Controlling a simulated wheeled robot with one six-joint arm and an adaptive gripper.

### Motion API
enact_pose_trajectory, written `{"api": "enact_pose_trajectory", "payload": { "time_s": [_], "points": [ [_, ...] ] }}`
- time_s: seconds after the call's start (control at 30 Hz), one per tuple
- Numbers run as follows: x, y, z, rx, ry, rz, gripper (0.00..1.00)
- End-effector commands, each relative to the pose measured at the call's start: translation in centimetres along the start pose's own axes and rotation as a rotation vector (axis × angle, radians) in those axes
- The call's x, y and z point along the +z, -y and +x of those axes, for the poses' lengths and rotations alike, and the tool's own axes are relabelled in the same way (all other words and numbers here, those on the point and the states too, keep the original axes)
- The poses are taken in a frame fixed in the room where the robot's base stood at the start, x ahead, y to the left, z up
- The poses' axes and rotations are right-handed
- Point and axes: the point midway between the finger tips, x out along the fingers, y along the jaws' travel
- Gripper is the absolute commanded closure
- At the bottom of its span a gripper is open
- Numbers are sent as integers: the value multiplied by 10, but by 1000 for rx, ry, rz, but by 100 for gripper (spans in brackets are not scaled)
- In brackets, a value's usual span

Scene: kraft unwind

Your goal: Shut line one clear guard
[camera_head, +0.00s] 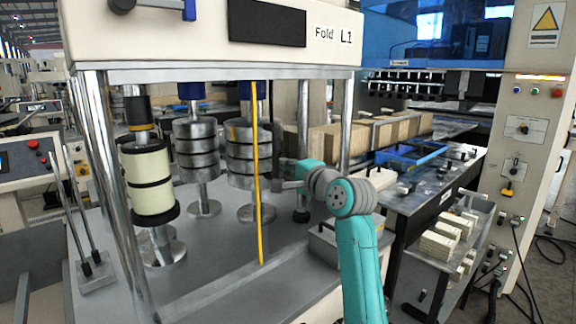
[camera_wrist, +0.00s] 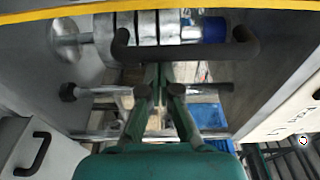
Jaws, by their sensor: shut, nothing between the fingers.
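The line one machine (camera_head: 215,45) carries the label "Fold L1". Its clear guard shows mainly by a yellow edge strip (camera_head: 257,170), upright in front of the rollers and seen nearly edge-on; the pane itself is hard to make out. In the wrist view the yellow strip (camera_wrist: 120,11) crosses the top. A dark bar handle (camera_wrist: 185,52) lies across the wrist view just beyond my gripper (camera_wrist: 157,75). My fingers are shut and empty, their tips at the handle's middle; I cannot tell whether they touch it. In the head view my gripper (camera_head: 287,180) is right of the yellow strip.
Metal rollers (camera_head: 197,145) and a cream roll (camera_head: 148,180) stand inside the machine. Chrome posts (camera_head: 343,125) frame its opening. A bench with a blue tray (camera_head: 410,153) and a control cabinet (camera_head: 515,130) stand to the right. A grey drawer front with a handle (camera_wrist: 33,153) is lower left in the wrist view.

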Motion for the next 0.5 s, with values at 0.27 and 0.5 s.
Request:
{"api": "enact_pose_trajectory", "payload": {
  "time_s": [0.27, 0.5],
  "points": [
    [5, 0, 0, 0, 2, 1, 100],
    [45, 0, -6, -1, 6, 0, 100]
  ]
}}
